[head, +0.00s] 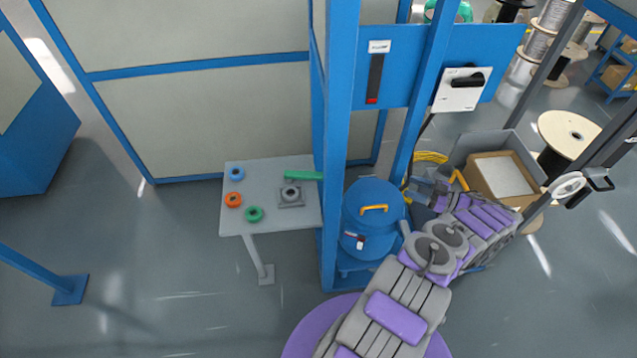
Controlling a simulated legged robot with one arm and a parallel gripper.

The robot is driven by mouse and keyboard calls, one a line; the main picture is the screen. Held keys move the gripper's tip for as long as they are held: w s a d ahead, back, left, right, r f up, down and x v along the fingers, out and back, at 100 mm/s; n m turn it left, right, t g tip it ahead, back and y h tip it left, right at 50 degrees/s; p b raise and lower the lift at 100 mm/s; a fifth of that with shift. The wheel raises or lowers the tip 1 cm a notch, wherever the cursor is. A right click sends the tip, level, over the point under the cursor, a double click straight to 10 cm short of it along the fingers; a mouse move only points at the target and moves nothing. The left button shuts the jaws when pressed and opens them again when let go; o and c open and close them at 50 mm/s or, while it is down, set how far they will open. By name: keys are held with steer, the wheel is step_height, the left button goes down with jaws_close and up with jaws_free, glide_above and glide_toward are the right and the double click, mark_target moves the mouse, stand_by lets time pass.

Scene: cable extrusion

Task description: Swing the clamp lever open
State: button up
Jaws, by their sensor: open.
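A green bar (303,175), the most lever-like part near the clamp, lies across the back right of the small grey table, its right end by the blue post. Just in front of it sits a square grey block (291,197) with a round ring on top. I cannot tell whether the bar joins the block. My grey and purple arm reaches up from the bottom and bends right of the blue drum. My gripper (420,189) is open near the drum's upper right, apart from the green bar; its fingers are small and hard to make out.
The grey table (267,172) also holds a blue ring (237,174), an orange ring (233,200) and a green ring (254,214). A blue post (339,150) stands between table and drum (367,225). An open box (503,178) is behind my arm.

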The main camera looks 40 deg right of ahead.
steer(key=shift+b+v, duration=1.2)
steer(key=shift+v, duration=1.4)
steer(key=shift+d, duration=0.1)
steer(key=shift+c, duration=0.3)
